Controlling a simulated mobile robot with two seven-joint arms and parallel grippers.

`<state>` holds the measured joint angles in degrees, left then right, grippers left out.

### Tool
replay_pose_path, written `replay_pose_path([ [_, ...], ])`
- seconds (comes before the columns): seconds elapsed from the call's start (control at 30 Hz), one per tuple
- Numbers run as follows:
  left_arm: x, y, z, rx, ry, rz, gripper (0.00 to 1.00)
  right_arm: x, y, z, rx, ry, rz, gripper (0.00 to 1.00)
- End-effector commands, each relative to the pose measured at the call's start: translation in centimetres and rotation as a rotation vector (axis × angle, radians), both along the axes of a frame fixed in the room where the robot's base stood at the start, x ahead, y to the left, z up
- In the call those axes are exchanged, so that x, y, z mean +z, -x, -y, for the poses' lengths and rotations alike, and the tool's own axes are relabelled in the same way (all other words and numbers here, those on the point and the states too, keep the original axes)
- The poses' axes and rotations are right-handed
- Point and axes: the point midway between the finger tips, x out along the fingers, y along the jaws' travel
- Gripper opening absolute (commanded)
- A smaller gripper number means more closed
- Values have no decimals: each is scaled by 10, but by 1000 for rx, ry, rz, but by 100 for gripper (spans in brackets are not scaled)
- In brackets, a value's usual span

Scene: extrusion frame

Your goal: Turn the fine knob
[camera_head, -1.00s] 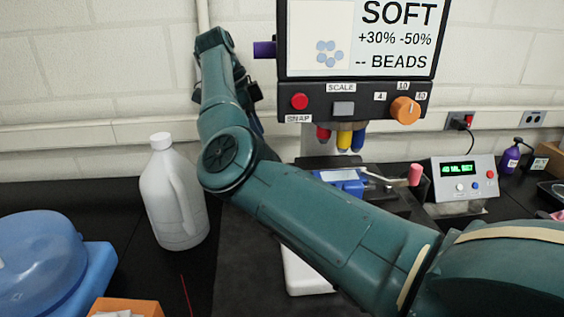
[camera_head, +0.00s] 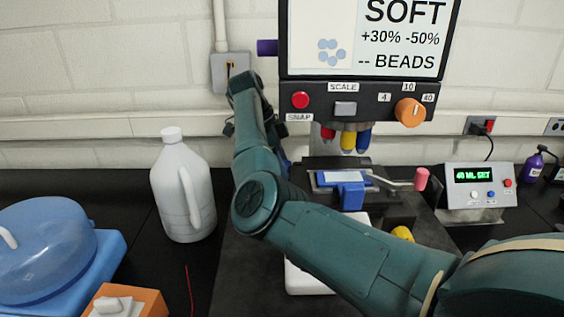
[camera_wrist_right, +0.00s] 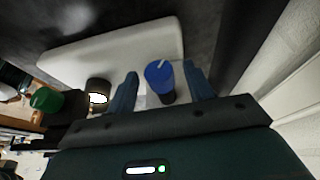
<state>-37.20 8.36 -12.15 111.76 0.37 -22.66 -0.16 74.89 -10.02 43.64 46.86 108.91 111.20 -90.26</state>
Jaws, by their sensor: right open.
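A blue round knob (camera_wrist_right: 160,78) with a white mark on its face shows in the right wrist view; it appears to be the fine knob. My right gripper (camera_wrist_right: 161,69) is open, with its two blue fingers on either side of the knob. A gap shows on each side, and I see no clear contact. In the head view my right arm reaches in from the right and bends up and back; it hides the knob, and the gripper is mostly hidden there. The microscope's screen panel (camera_head: 350,103) carries an orange dial (camera_head: 410,112) and a red button (camera_head: 301,100). My left gripper is out of view.
A white jug (camera_head: 182,190) stands left of my arm, with a blue domed container (camera_head: 45,245) further left. The blue stage (camera_head: 345,185), a pink-tipped lever (camera_head: 421,179) and a grey display box (camera_head: 478,188) are to the right. A wall outlet (camera_head: 228,72) is behind.

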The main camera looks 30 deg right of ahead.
Motion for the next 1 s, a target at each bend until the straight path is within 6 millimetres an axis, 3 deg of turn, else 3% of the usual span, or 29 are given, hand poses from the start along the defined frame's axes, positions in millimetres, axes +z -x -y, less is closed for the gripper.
replay_pose_path([
  [0.13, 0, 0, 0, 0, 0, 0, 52, 0, 0, 0, 0, 0, 0, 51],
  [0.67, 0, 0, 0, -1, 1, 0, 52, 1, 0, 0, 0, 0, 0, 8],
  [1.0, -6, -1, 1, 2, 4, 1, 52, -1, 1, -2, -2, 32, 56, 8],
])
